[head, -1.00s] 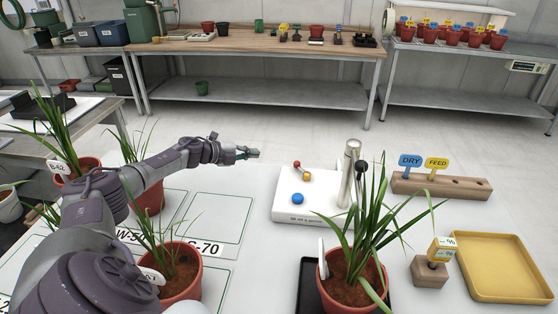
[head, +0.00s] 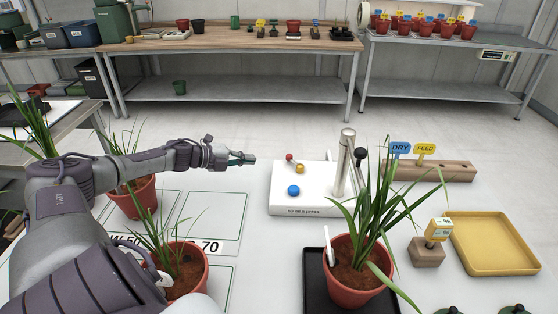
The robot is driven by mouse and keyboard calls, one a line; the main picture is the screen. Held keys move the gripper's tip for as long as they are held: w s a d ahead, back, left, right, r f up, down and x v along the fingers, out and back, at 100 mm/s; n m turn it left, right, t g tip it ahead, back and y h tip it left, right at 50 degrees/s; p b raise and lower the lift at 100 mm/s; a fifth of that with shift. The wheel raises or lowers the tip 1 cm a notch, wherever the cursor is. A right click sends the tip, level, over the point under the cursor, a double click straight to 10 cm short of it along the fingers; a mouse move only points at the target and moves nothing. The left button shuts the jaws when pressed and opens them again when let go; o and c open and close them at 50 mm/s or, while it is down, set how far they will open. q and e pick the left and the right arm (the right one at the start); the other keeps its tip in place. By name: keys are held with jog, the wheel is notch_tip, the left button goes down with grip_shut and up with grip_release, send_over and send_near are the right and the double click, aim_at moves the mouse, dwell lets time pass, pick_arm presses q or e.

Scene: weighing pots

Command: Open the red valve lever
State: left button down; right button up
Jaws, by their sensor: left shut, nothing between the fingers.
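The red valve lever (head: 290,158) is a small red-knobbed lever on a brass fitting (head: 300,168). It stands on the white dispenser base (head: 315,197), which also carries a blue button (head: 293,190) and a steel column (head: 345,160). The lever's knob points up and to the left of the brass fitting. My left gripper (head: 250,159) is left of the lever, pointing right toward it, with a visible gap between them. It is shut and empty. My right gripper is not in view.
A potted plant (head: 356,270) stands on a black tray in front of the base. A wooden block (head: 440,171) holds the DRY and FEED tags at right. A yellow tray (head: 493,243) lies far right. More potted plants stand near my left arm.

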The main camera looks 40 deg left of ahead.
aim_at(278, 165)
pick_arm(q)
jog(key=x, duration=0.7)
jog(key=r+x, duration=0.1)
jog(key=x, duration=0.2)
jog(key=shift+w+d+f, duration=0.1)
jog(key=shift+w, duration=0.3)
jog(key=shift+w+d, duration=0.15)
jog(key=shift+w, duration=0.2)
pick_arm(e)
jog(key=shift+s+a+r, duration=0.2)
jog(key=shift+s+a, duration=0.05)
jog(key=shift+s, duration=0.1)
pick_arm(q)
jog(key=shift+f, duration=0.1)
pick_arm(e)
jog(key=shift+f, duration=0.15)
